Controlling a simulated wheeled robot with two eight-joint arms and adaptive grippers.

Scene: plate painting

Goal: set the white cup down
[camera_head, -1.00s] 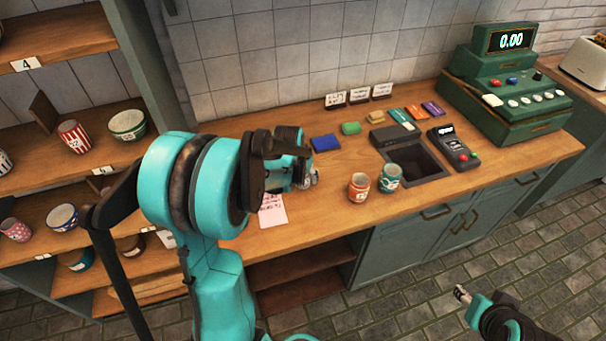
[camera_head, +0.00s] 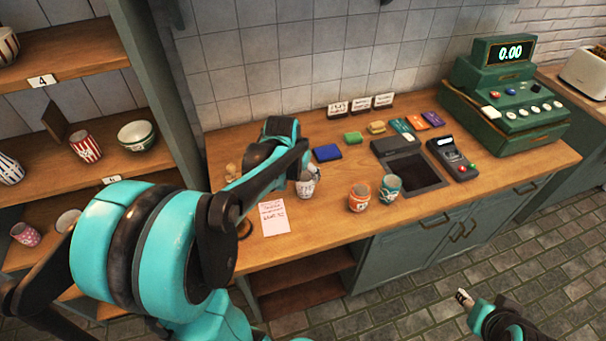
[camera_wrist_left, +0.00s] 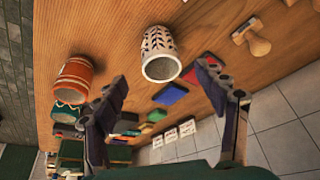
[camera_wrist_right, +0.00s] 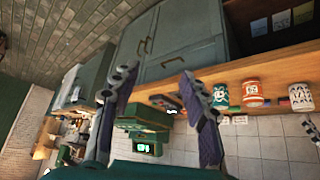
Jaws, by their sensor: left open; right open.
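The white cup (camera_head: 306,188) with a dark leaf pattern stands upright on the wooden counter (camera_head: 335,225), left of an orange cup (camera_head: 359,197) and a teal cup (camera_head: 390,188). My left gripper (camera_head: 309,172) is just behind the cup in the head view, partly hidden. In the left wrist view its spread fingers (camera_wrist_left: 163,84) are empty, with the white cup (camera_wrist_left: 158,52) beyond them and apart from them. My right gripper (camera_head: 463,298) is over the floor, away from the counter. The right wrist view shows its fingers (camera_wrist_right: 158,76) open and empty.
A paper note (camera_head: 273,217) lies left of the cup. A blue pad (camera_head: 326,153) and other coloured pads lie behind. A dark recessed tray (camera_head: 417,173), card reader (camera_head: 453,158) and green register (camera_head: 510,100) are to the right. Shelves (camera_head: 95,165) hold more cups at left.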

